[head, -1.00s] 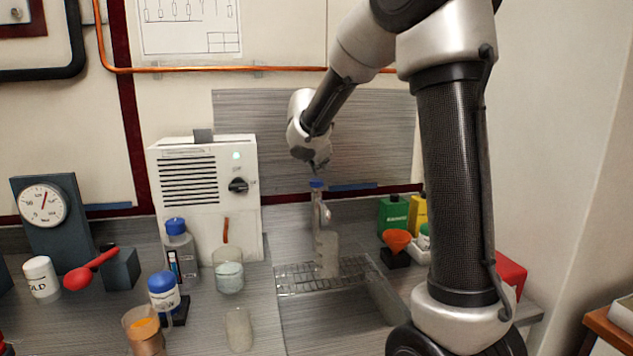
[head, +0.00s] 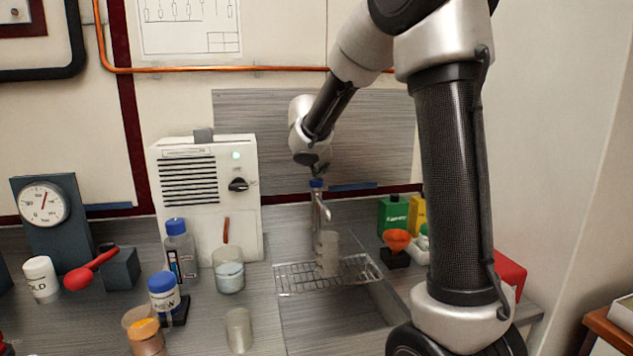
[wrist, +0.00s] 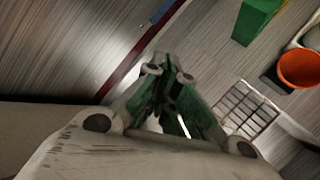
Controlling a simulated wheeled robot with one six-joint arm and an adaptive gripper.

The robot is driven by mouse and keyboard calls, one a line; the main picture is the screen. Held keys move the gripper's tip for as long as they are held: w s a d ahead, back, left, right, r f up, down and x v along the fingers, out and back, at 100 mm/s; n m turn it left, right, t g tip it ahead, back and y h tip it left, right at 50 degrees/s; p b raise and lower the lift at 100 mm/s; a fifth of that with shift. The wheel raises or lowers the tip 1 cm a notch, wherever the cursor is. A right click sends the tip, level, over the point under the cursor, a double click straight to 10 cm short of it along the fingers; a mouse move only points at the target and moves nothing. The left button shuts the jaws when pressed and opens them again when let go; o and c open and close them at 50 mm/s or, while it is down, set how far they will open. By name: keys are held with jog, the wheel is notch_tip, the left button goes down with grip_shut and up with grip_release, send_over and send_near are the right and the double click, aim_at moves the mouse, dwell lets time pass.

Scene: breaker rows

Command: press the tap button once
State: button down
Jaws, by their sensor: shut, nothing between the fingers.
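The tap (head: 318,210) stands at the back of the sink, with a blue button (head: 316,183) on its top. A clear beaker (head: 328,255) stands under the spout on the wire rack (head: 300,279). My gripper (head: 318,171) points down right above the blue button; I cannot tell whether the fingertips touch it. In the wrist view my gripper (wrist: 168,70) has its fingers together with nothing between them. The button and tap are hidden there behind the fingers.
A green bottle (head: 393,215) and an orange funnel (head: 397,240) stand right of the tap. A white machine (head: 207,200) stands left, with a glass beaker (head: 229,278) and bottles before it. A grey panel (head: 270,130) is close behind my gripper.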

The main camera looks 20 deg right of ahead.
aim_at(320, 180)
jog(key=shift+f, duration=0.75)
dwell(0.5)
jog(key=shift+r, duration=1.35)
jog(key=shift+r, duration=2.5)
